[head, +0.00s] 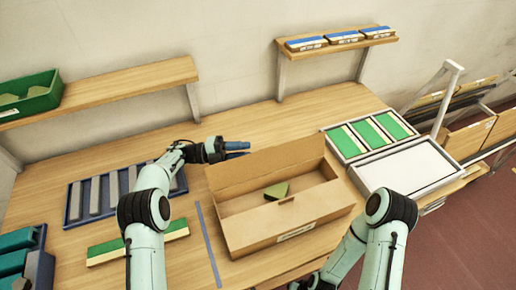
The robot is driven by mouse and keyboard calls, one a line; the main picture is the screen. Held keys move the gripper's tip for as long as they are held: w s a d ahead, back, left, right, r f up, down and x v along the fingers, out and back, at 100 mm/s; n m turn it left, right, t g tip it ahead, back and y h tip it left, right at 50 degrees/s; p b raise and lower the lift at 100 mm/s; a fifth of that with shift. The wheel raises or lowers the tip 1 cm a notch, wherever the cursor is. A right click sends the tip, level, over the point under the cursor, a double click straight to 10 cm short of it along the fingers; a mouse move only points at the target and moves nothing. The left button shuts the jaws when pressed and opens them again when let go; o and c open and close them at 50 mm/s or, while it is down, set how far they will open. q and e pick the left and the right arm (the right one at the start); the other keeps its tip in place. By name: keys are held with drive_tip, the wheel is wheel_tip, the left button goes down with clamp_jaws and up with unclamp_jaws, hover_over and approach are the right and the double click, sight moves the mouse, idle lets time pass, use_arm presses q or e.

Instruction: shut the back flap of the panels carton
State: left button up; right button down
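The panels carton (250,236) is a brown cardboard box in the middle of the bench, open at the top. Its back flap (265,164) stands up along the far edge. Inside lies a green piece (277,190) with a triangular visible shape; the rest of the inside looks bare. My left gripper (237,149) is at the flap's far left top corner, apparently behind it. Its blue-grey fingers point right, and I cannot tell whether they are open or touch the flap. My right arm comes in at the lower right, in front of the carton; its gripper is out of frame.
A blue tray with grey bars (73,204) and a green-and-cream panel (105,251) lie left of the carton. A tray of green panels (331,141) and a white-topped tray (408,168) stand right. Wall shelves (120,80) are behind. A blue strip (208,245) lies beside the carton.

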sight(268, 159)
use_arm(q)
drive_tip(key=d, duration=0.5)
drive_tip(key=shift+s+r, duration=0.1)
drive_tip(key=shift+r, duration=0.15)
clamp_jaws()
drive_tip(key=shift+r, duration=0.1)
idle(1.1)
